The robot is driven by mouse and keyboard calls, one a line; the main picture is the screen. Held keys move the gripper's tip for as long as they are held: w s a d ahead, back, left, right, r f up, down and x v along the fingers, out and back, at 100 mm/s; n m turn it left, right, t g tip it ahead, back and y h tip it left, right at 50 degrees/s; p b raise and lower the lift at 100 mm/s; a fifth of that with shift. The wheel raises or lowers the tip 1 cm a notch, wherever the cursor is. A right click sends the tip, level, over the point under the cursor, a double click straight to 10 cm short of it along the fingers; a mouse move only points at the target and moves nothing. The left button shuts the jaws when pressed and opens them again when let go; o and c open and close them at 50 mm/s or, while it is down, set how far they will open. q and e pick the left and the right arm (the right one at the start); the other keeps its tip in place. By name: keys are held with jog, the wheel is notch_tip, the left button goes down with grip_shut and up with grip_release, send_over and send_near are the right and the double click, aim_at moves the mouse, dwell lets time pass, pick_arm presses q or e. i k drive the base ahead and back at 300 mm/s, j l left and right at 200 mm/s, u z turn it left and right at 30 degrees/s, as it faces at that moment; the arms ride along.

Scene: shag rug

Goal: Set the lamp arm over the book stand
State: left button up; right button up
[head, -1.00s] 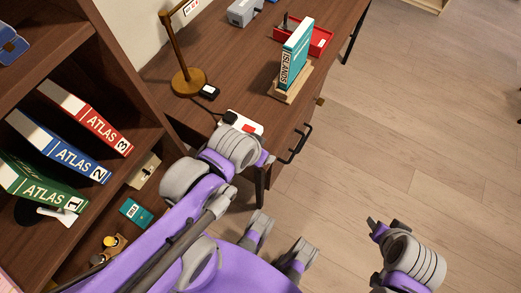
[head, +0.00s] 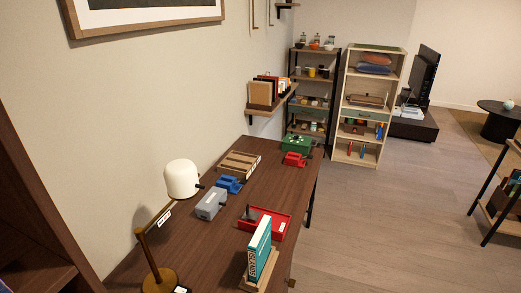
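A desk lamp with a white shade (head: 182,178) stands at the left of the desk. Its wooden lamp arm (head: 160,217) rises from a round base (head: 160,281) near the bottom edge, and the shade sits farther back toward the wall, over the desk left of the grey tool. The wooden book stand (head: 262,271) is at the near right edge of the desk and holds a teal book (head: 259,247) upright. The shade is to the left of and beyond the stand, not over it. Neither of my grippers shows in the head view now.
The brown desk (head: 205,245) carries a grey tool (head: 211,204), a red tray (head: 264,222), a blue tool (head: 229,185), a slatted wooden box (head: 240,164) and a green box (head: 297,144). Open floor (head: 380,220) lies to the right.

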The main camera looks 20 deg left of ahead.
aim_at(139, 232)
jog(key=u, duration=1.45)
jog(key=k+j+u, duration=0.15)
jog(key=k+u, duration=0.15)
jog(key=k, duration=0.35)
jog(key=l+u, duration=0.1)
jog(key=u, duration=0.9)
jog(key=l+u, duration=0.15)
jog(key=u, duration=0.35)
jog(key=k+l, duration=0.1)
jog(key=l, duration=0.3)
jog(key=k+l, duration=0.1)
jog(key=l, duration=0.3)
jog(key=k+l, duration=0.1)
jog(key=l, duration=0.3)
jog(key=k+l, duration=0.15)
jog(key=l, duration=0.25)
jog(key=k+l, duration=0.1)
jog(key=l, duration=0.3)
jog(key=i+j, duration=0.4)
